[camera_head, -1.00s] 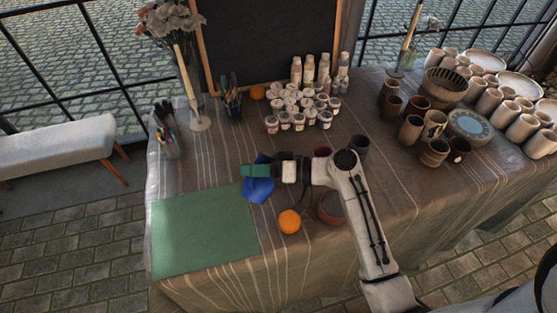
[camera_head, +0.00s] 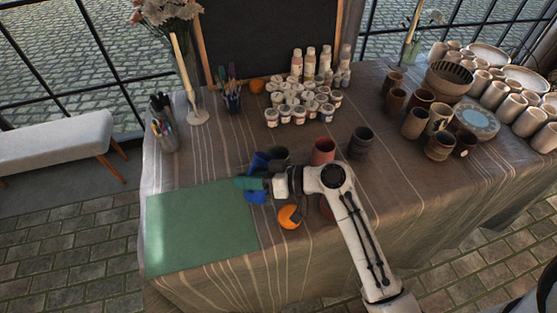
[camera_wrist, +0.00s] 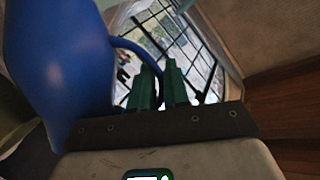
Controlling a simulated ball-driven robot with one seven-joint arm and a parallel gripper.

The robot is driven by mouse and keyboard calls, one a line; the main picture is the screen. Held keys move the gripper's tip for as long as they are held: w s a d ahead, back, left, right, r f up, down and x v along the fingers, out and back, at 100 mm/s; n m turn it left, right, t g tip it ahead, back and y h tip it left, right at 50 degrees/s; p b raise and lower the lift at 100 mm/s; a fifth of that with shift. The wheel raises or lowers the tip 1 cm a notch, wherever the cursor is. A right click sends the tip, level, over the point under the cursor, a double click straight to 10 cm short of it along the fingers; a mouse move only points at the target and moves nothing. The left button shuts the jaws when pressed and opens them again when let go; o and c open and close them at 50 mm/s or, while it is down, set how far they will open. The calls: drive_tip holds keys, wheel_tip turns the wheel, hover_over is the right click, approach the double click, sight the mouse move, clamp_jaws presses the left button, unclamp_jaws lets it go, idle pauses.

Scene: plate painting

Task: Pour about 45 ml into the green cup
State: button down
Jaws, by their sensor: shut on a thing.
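A blue jug (camera_head: 257,196) is in my gripper (camera_head: 246,184), near the right edge of the green mat. In the wrist view, my green fingers (camera_wrist: 158,82) are closed around the jug's handle, and the smooth blue body (camera_wrist: 58,60) fills the left side. The jug looks roughly upright in the head view; its contents cannot be seen. A dark cup (camera_head: 277,153), perhaps the green one, stands just behind my gripper, partly hidden. Its colour is hard to tell. I cannot tell whether the jug's base touches the table.
A red cup (camera_head: 323,148) and a dark grey cup (camera_head: 361,141) stand right of the dark cup. The green mat (camera_head: 200,228) is bare. Paint jars (camera_head: 298,112) stand behind; pottery crowds the right.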

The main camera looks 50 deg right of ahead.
drive_tip(key=shift+r, duration=0.1)
drive_tip(key=shift+s+a+f+n+h+b, duration=0.15)
drive_tip(key=shift+a+f+n+h+b, duration=0.4)
drive_tip(key=shift+a+f, duration=0.35)
idle(1.3)
drive_tip(key=shift+s+a+f+n+h+b, duration=0.2)
drive_tip(key=shift+a+f+n+h+b, duration=0.5)
drive_tip(key=shift+a+f+n, duration=0.35)
drive_tip(key=shift+s+a+f+n+h+b, duration=0.15)
drive_tip(key=shift+a+f+n+h+b, duration=0.45)
drive_tip(key=shift+a+f+n, duration=0.4)
drive_tip(key=shift+r, duration=0.1)
